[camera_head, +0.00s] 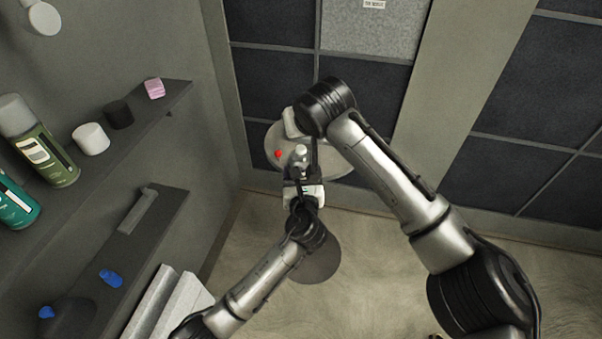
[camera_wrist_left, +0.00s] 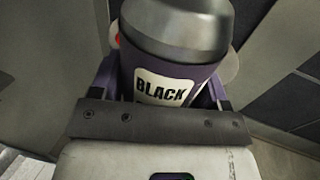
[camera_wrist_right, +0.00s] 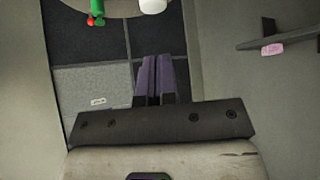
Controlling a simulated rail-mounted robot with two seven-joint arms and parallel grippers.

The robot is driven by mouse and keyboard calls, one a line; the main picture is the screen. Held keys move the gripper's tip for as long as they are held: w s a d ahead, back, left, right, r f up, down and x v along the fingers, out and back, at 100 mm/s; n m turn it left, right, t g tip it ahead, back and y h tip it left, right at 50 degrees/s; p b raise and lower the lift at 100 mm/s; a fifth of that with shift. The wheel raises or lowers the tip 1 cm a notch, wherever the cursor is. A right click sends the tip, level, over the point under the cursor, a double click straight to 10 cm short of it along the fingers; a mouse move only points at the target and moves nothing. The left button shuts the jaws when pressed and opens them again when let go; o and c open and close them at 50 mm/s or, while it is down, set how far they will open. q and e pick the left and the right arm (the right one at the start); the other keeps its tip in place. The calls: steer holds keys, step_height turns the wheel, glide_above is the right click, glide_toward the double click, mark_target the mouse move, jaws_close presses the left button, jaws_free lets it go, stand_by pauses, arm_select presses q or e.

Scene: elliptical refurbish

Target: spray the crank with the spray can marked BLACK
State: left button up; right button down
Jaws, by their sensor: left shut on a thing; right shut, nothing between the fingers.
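The spray can marked BLACK (camera_wrist_left: 175,75) is dark with a grey top, its label facing the left wrist camera. My left gripper (camera_head: 301,180) is shut around it and holds it upright near the round stand top (camera_head: 338,160). The can's top (camera_head: 301,151) shows in the head view. My right gripper (camera_wrist_right: 154,80) is shut and empty, pointing at the dark wall panels. A green and red piece (camera_wrist_right: 96,12) is at the top of the right wrist view and may be the crank. A red spot (camera_head: 278,154) shows by the stand's edge in the head view.
A blue item (camera_head: 110,278) lies lower. The floor (camera_head: 370,265) right of the stand is clear.

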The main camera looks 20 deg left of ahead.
steer(key=shift+r, duration=0.25)
steer(key=shift+s+d+r, duration=0.1)
steer(key=shift+s+r, duration=0.15)
steer(key=shift+r, duration=0.05)
steer(key=v, duration=1.1)
steer(key=shift+d, duration=0.15)
steer(key=shift+r, duration=0.1)
steer(key=shift+r, duration=0.1)
steer(key=shift+r+p, duration=0.45)
steer(key=shift+p, duration=0.15)
